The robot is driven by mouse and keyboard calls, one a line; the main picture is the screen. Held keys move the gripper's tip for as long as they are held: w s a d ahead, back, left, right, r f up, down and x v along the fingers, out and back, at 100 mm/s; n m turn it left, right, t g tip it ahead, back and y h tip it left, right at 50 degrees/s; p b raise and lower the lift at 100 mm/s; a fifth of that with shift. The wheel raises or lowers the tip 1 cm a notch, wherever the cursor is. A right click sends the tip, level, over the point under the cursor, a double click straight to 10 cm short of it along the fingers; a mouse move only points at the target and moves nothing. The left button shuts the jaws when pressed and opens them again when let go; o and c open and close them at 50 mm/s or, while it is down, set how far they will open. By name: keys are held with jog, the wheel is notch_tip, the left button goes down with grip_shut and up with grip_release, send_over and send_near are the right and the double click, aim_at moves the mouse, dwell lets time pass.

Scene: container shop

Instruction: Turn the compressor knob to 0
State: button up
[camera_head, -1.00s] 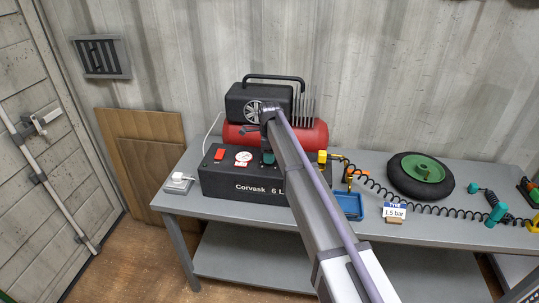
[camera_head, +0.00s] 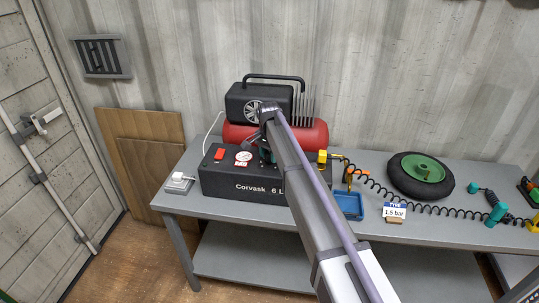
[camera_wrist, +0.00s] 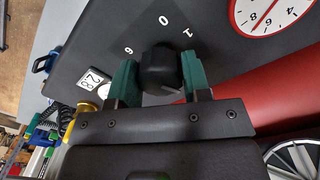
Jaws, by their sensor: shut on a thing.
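The compressor (camera_head: 275,133) is a black unit on a red tank behind a black control box (camera_head: 240,185) on the bench. The black knob (camera_wrist: 160,68) shows in the wrist view between the two green fingertips of my gripper (camera_wrist: 159,76), which is shut on it. The printed 0 lies just above the knob in that view, with a 1 to its right and another digit to its left. In the head view my arm hides the knob and most of my gripper.
A white gauge (camera_head: 243,156) and a red switch (camera_head: 220,154) sit on the control box. A blue tray (camera_head: 349,205), a coiled black hose (camera_head: 380,190), a wheel (camera_head: 420,175) and a 1.5 bar sign (camera_head: 395,211) stand to the right on the grey bench (camera_head: 180,203).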

jog(key=n, duration=0.5)
jog(key=shift+n, duration=0.3)
jog(key=n, duration=0.5)
jog(key=shift+s+d, duration=0.1)
jog(key=n, duration=0.5)
jog(key=shift+n, duration=0.4)
jog(key=n, duration=0.5)
jog(key=shift+n+t, duration=0.3)
jog(key=shift+n, duration=0.1)
jog(key=o, duration=0.9)
jog(key=shift+o, duration=0.2)
